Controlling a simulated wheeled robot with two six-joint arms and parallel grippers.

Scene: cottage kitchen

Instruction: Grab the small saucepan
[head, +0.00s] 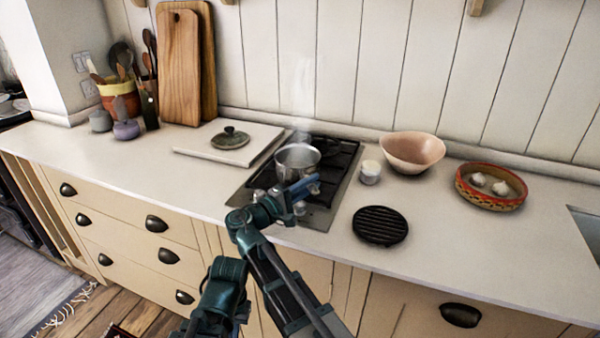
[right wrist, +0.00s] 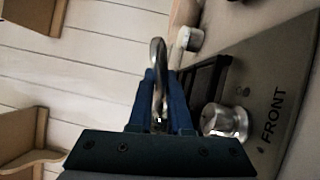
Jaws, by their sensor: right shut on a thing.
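The small saucepan (head: 298,160) is a shiny metal pot on the dark hob, upright, with steam rising above it. My right gripper (head: 304,186) is at the front side of the saucepan. In the right wrist view its blue fingers (right wrist: 160,100) are shut on the saucepan's metal handle (right wrist: 158,65), which stands between them. The pan body is mostly hidden in that view. My left gripper is not in view.
The hob (head: 318,215) has metal knobs along its front (right wrist: 226,122). A lid (head: 230,138) lies on a white board to the left. A small white jar (head: 370,172), pink bowl (head: 412,152) and black trivet (head: 380,225) stand right.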

